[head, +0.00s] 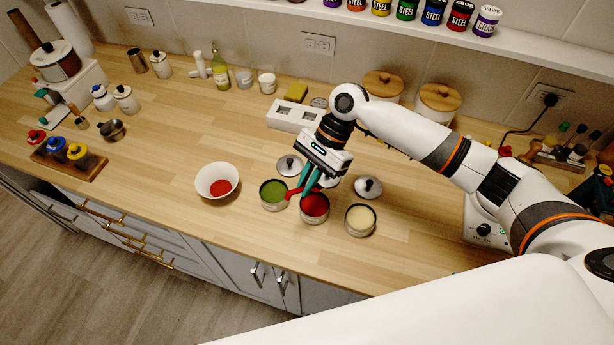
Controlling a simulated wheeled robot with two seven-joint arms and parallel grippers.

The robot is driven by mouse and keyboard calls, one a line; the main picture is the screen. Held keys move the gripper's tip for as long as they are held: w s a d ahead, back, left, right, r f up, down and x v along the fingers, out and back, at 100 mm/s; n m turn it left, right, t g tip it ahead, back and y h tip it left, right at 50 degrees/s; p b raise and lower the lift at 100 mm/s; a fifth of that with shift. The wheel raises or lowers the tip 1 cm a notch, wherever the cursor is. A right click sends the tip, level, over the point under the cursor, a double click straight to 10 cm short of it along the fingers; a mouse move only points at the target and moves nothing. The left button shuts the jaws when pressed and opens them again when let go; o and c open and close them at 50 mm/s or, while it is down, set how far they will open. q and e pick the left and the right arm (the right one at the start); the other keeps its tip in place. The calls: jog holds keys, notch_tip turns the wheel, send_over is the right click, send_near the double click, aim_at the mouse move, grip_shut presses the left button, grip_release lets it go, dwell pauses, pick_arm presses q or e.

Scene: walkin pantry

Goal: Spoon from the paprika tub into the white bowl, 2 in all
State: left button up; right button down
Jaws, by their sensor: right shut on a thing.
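The white bowl (203,189) stands left of the tubs with a patch of red powder (221,188) in its bottom. The paprika tub (314,218) is an open metal tub of red powder, in the middle of a row of three. My right gripper (308,191), with teal fingers, points down just above the paprika tub. It is shut on a red spoon (293,193), of which a part shows left of the fingers. The spoon's bowl is hidden or too small to tell, so I cannot see whether it holds powder. My left gripper is not in view.
A tub of green powder (273,206) stands left of the paprika tub, and a tub of pale powder (360,231) right of it. Lids (368,188) lie behind them. A white block with openings (293,117) is further back.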

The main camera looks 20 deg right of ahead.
jog(key=shift+f, duration=1.4)
jog(key=shift+f+b, duration=0.35)
jog(key=shift+f, duration=2.25)
notch_tip(320, 180, up, 3)
jog(key=p, duration=0.4)
jog(key=shift+f, duration=0.1)
jog(key=shift+r+p, duration=0.75)
jog(key=shift+r, duration=1.6)
